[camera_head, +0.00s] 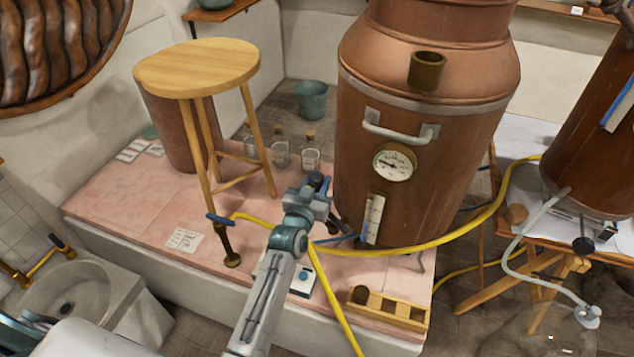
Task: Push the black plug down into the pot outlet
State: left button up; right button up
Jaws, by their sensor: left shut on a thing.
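The large copper pot (420,215) stands on the pink tiled platform. A short, dark brass-coloured tube with an open top, which looks like the pot outlet (427,74), sticks out from its upper front. My left gripper (318,190) is in front of the pot's lower left side, well below and left of the outlet. It is shut on a small dark thing that looks like the black plug (315,179); the jaws hide much of it. The plug is apart from the outlet. My right gripper is out of view.
A wooden stool (197,68) and several corked bottles (281,152) stand left of the pot. A yellow hose (445,241) crosses in front. A wooden rack (390,308) lies at the platform's front edge. The pot's handle (400,131) and gauge (391,165) protrude below the outlet.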

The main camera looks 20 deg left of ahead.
aim_at(317, 192)
pick_arm(q)
jog(key=shift+f+b, duration=1.45)
jog(key=shift+f, duration=0.35)
dwell(3.4)
jog(key=o, duration=1.1)
